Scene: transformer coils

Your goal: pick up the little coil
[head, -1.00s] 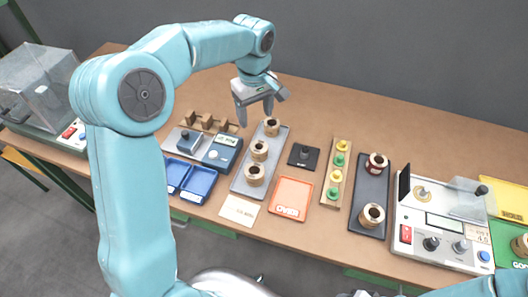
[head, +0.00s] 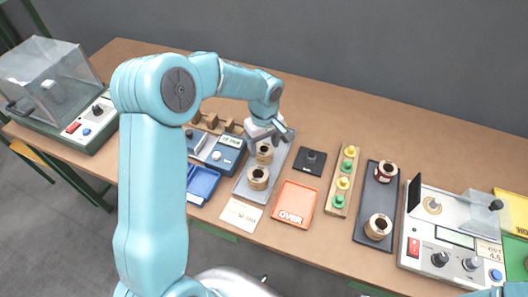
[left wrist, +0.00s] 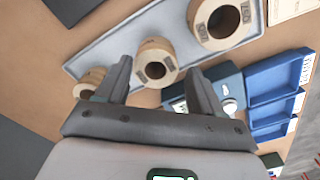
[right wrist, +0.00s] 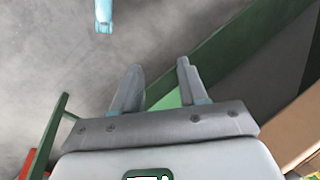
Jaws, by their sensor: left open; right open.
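Several tan, ring-shaped coils stand in a grey tray (head: 243,188). In the head view I see a middle coil (head: 264,153) and a front coil (head: 257,178); my left gripper hides the back one. In the left wrist view the three are a far-left coil (left wrist: 88,84), a middle coil (left wrist: 155,50) and a larger-looking coil (left wrist: 219,38). My left gripper (head: 263,138) is open over the tray, its fingers on either side of the middle coil in the wrist picture; I cannot tell the height. My right gripper (right wrist: 160,68) is open and empty, away from the coils.
Left of the tray are a blue meter (head: 224,153) and a blue bin (head: 202,183). Right are a black plate (head: 311,162), an orange tray (head: 296,201), a wooden strip of knobs and a dark tray (head: 370,210) with two more coils. The table behind is clear.

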